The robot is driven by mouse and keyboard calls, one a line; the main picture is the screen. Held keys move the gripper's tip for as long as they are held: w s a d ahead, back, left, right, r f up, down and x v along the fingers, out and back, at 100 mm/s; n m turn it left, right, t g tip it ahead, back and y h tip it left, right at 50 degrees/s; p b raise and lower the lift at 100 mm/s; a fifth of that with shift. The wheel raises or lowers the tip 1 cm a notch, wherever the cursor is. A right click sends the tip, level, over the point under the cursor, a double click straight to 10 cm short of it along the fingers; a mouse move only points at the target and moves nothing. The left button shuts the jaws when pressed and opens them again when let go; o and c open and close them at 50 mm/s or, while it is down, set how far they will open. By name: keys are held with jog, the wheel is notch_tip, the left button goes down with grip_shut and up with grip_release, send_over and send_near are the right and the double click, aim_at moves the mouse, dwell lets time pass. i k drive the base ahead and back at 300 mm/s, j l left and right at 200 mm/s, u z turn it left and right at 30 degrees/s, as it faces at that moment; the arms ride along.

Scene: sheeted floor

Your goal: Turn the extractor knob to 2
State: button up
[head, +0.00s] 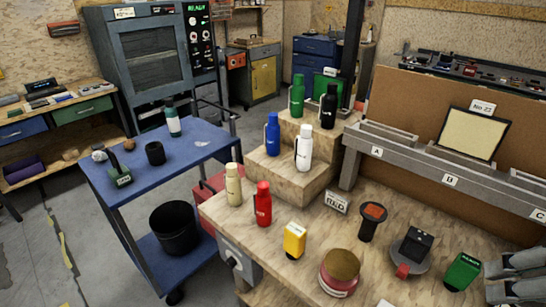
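A grey box on the front left face of the wooden bench carries a pale round knob (236,261). I cannot read any marks around it or tell its setting, nor whether it is the extractor knob. The dark cabinet at the back has a control panel (199,38) with a green lit display and small round knobs, too small to read. Two grey elongated shapes (515,262) at the lower right edge may be the fingers of my gripper; they are cut off by the frame, far right of the pale knob.
The wooden bench (340,235) holds a cream bottle (233,185), a red bottle (263,204), a yellow block (294,241) and a round brown-topped jar (340,272). More bottles stand on wooden steps (262,168). A blue cart (195,150) stands left of the bench, with grey floor beyond.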

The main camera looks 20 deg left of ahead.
aim_at(231, 262)
jog(key=u, duration=1.25)
